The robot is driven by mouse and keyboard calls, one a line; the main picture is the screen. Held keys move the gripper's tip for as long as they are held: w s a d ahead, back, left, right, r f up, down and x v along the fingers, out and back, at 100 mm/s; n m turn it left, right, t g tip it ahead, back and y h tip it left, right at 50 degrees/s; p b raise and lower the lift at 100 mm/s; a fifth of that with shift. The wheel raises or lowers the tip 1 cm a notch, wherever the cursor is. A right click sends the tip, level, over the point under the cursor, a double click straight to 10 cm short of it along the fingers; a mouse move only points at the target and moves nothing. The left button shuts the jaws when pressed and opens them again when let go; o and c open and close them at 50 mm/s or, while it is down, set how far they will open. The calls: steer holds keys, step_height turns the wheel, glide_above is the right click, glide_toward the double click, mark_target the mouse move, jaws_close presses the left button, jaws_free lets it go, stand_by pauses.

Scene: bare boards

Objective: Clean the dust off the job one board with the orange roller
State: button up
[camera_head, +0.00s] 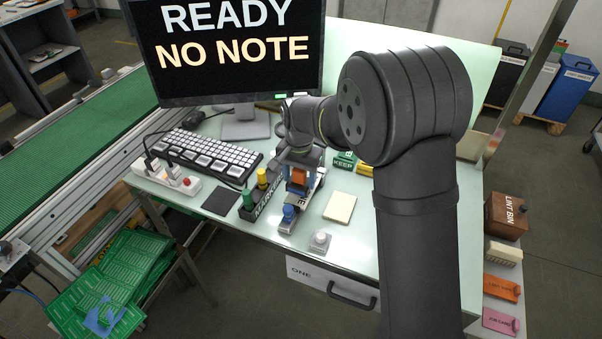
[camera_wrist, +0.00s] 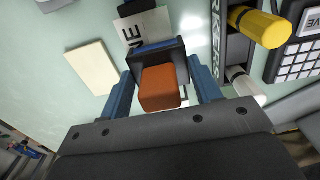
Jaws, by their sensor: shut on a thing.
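My gripper (camera_head: 298,178) is low over the middle of the pale bench. In the wrist view its blue fingers (camera_wrist: 160,68) stand either side of the orange roller (camera_wrist: 160,90), shut on its block-like orange end, with a dark piece behind it. The roller's orange also shows in the head view (camera_head: 298,177). A pale label ending in "NE" (camera_wrist: 133,34) lies just beyond, partly covered by the dark piece. A blue-topped item (camera_head: 289,212) stands just in front of my gripper. I cannot make out the job one board or any dust; my gripper hides part of that spot.
A marker rack (camera_head: 262,208) with a yellow marker (camera_head: 262,177) stands close left. A cream pad (camera_head: 340,207) lies to the right, near a white-topped button (camera_head: 320,241). The keyboard (camera_head: 208,155) and monitor (camera_head: 238,50) are behind. A lint bin (camera_head: 506,216) stands far right.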

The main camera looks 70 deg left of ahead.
steer(key=shift+s+d, duration=0.95)
steer(key=shift+s, duration=0.05)
stand_by(0.7)
steer(key=shift+w+a, duration=2.75)
steer(key=shift+s+d, duration=2.75)
steer(key=shift+d, duration=0.05)
steer(key=shift+w+a, duration=2.75)
steer(key=shift+a, duration=0.05)
